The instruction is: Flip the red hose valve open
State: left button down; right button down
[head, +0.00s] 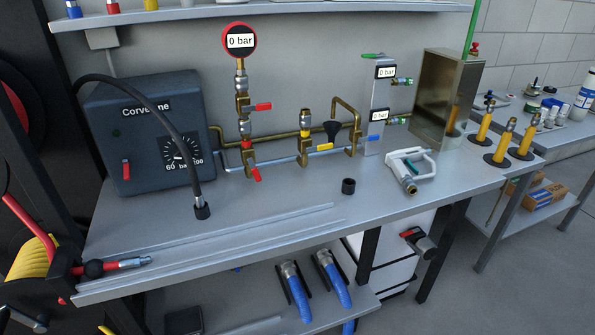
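A red hose (30,226) comes in at the lower left and ends near a fitting with a dark round body (94,268), a red section and a metal tip (138,262), lying at the bench's left front edge. Which part is the lever there, and how it is set, I cannot tell. Other red-handled valves are one below the gauge (262,106), one lower on the same pipe (257,174), and one under the bench's front edge at right (408,235). Neither of my grippers shows in the head view.
The grey bench (290,230) has free room in front. A dark "Corvenne" box (150,135) with a black hose (180,135) stands at left. Blue-handled tools (335,285) sit on the lower shelf.

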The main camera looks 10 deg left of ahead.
aim_at(258, 177)
jog(key=i+l, duration=0.1)
jog(key=l, duration=0.55)
jog(key=i+l+u, duration=0.1)
jog(key=l, duration=0.55)
